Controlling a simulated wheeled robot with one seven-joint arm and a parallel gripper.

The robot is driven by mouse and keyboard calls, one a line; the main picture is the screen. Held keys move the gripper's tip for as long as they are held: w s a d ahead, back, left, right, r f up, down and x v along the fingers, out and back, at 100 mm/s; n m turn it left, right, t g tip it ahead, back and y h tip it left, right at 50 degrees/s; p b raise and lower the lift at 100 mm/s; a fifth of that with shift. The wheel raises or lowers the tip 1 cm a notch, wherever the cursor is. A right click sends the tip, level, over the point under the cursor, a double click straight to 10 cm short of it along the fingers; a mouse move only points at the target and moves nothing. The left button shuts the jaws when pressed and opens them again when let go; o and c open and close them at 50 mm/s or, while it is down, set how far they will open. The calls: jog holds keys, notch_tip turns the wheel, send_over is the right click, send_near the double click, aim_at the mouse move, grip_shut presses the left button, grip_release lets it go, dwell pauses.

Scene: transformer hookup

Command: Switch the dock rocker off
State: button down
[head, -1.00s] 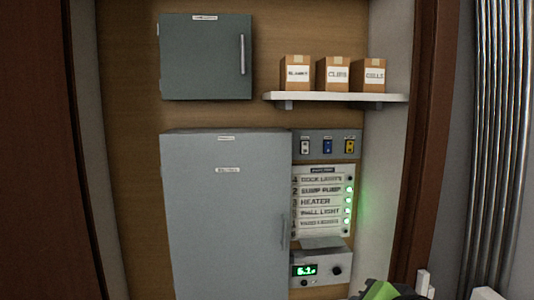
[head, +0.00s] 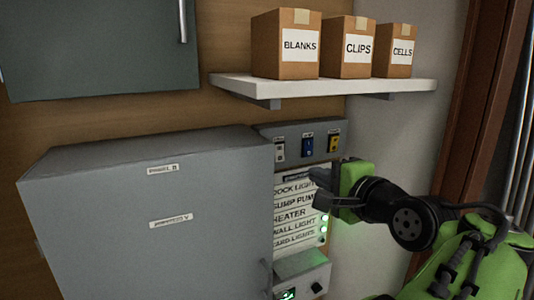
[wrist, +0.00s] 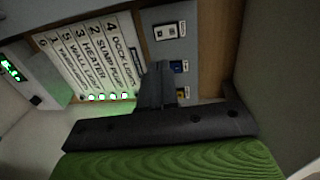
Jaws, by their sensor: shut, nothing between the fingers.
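A grey strip (head: 268,133) carries three rocker switches: a white one (head: 280,151), a blue one (head: 307,147) and a yellow one (head: 333,143). Their small labels are too blurred to read, so I cannot tell which is the dock rocker. In the wrist view the white rocker (wrist: 170,31) is clear, and the blue one (wrist: 180,67) and yellow one (wrist: 183,92) are partly hidden by the fingers. My gripper (head: 320,179) is shut and empty, just below the strip, in front of the label card's right side. It also shows in the wrist view (wrist: 160,70).
The label card (head: 292,215) names dock lights and other circuits; several green lamps glow beside it. A grey cabinet (head: 140,205) juts out at left. A shelf (head: 330,88) with three boxes overhangs the strip. A box with a green display (head: 302,270) sits below.

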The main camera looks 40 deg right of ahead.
aim_at(280, 160)
jog(key=p+x, duration=0.2)
jog(key=x, duration=1.1)
jog(key=shift+w+d, duration=0.1)
jog(key=shift+f, duration=0.1)
jog(key=shift+w+f+t+b, duration=0.2)
jog(key=shift+f+t+b, duration=0.15)
jog(key=shift+b, duration=0.25)
jog(key=shift+f+t+b, duration=0.1)
jog(key=shift+t+b, duration=0.15)
jog(key=shift+b, duration=0.45)
